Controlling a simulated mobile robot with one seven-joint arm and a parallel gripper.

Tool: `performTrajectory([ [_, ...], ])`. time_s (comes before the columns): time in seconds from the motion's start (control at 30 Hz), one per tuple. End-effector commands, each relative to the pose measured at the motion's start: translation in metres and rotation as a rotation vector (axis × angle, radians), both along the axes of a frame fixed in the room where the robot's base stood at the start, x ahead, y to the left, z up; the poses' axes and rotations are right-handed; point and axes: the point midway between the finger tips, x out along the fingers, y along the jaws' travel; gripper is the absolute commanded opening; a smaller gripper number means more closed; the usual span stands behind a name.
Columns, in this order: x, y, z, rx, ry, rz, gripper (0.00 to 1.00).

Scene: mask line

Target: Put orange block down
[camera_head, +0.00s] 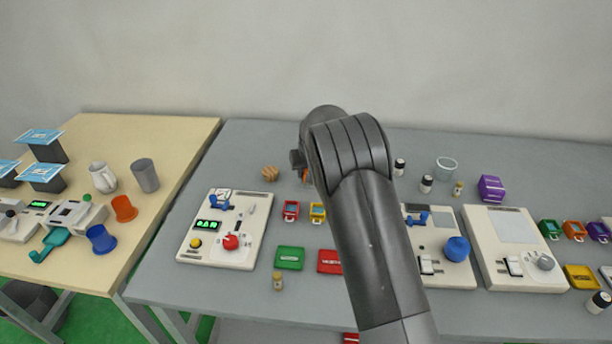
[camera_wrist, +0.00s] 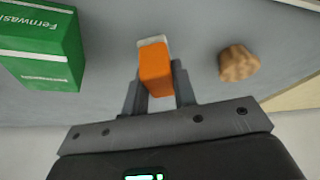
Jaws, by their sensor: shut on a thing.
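The orange block (camera_wrist: 155,70) shows in the wrist view, with a pale strip along its far end. My gripper (camera_wrist: 158,84) is shut on it, one dark finger on each side. In the head view only a small bit of the orange block (camera_head: 304,177) shows below my gripper (camera_head: 299,164), and my arm hides the rest. The block is over the back part of the grey table (camera_head: 240,150). I cannot tell whether it touches the table.
A brown lump (camera_wrist: 239,63) lies beside the block, also in the head view (camera_head: 270,173). A green box (camera_wrist: 42,45) stands on the block's other side. A white panel (camera_head: 226,228), red holder (camera_head: 291,211) and yellow holder (camera_head: 318,212) are nearer the front. Bare table surrounds the block.

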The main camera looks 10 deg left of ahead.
Motion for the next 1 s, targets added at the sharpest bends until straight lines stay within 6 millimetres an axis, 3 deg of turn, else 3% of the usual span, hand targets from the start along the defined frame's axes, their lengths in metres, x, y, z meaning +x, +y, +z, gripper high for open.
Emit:
performTrajectory([
  [0.1,-0.001,0.000,-0.018,-0.001,0.003,0.001,0.03],
  [0.47,0.000,0.000,-0.022,-0.001,0.001,0.001,0.03],
  [0.5,0.000,0.000,-0.023,-0.001,0.001,0.001,0.26],
  [0.6,0.000,0.000,-0.023,0.000,0.000,0.001,0.34],
  [0.77,0.000,0.000,-0.022,0.000,0.000,0.001,0.47],
  [1.0,0.000,0.000,-0.022,0.000,0.000,0.001,0.47],
])
